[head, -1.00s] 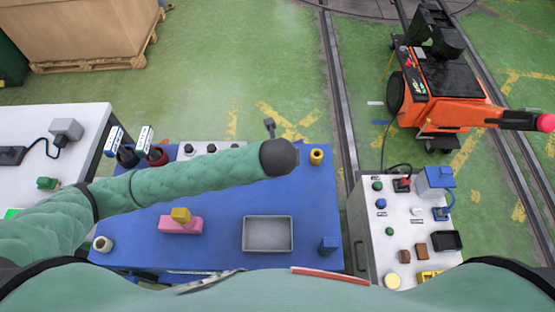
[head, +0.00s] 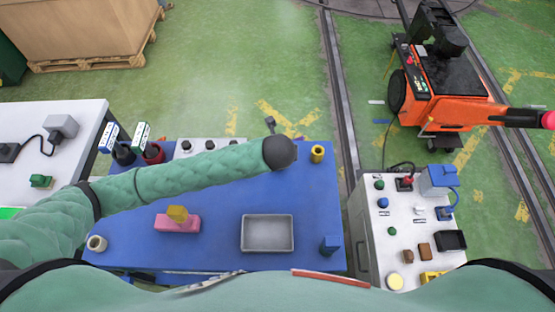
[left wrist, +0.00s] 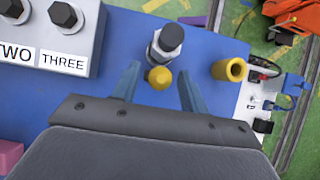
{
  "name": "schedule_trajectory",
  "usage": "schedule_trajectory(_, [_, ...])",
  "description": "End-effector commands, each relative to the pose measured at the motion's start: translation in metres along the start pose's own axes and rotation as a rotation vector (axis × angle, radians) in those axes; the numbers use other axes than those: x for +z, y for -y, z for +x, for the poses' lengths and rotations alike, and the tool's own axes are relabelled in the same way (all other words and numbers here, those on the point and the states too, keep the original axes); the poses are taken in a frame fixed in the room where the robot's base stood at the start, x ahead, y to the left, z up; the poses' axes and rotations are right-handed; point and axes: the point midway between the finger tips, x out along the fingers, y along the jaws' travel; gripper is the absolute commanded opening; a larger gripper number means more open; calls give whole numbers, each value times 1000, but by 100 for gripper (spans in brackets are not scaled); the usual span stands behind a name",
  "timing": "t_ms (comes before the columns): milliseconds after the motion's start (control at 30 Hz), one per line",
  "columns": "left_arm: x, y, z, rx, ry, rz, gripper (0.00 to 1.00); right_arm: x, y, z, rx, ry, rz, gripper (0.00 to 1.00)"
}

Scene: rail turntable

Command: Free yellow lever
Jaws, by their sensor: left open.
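A round yellow knob (left wrist: 160,78), apparently the end of the yellow lever, shows in the left wrist view. It lies between the spread fingers of my left gripper (left wrist: 160,73), with a visible gap on each side. A grey post with a dark hexagonal top (left wrist: 166,44) stands just beyond the knob. In the head view the dark end of my left arm covers the knob and the gripper fingers. My right gripper is in neither view.
A hollow yellow cylinder (left wrist: 230,70) stands right of the gripper, also in the head view (head: 317,154). A grey box with dark bolts (left wrist: 75,38) is at left. The blue table (head: 215,205) holds a grey tray (head: 267,233) and a pink block (head: 177,223). A white control panel (head: 380,232) stands right.

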Motion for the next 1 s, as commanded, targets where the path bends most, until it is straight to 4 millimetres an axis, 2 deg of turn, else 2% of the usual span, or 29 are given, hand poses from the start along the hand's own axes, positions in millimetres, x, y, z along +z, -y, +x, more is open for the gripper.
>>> schedule_trajectory(133, [0, 0, 0, 0, 0, 0, 44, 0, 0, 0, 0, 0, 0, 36])
schedule_trajectory(167, [0, 0, 0, 0, 0, 0, 40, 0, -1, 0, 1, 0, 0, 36])
schedule_trajectory(300, [0, 0, 0, 0, 0, 0, 12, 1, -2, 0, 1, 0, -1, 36])
schedule_trajectory(567, [-1, 0, -1, 0, 0, 0, 12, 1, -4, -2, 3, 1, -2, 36])
schedule_trajectory(1000, [-16, 0, -7, 0, -3, 2, 13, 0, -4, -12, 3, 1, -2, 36])
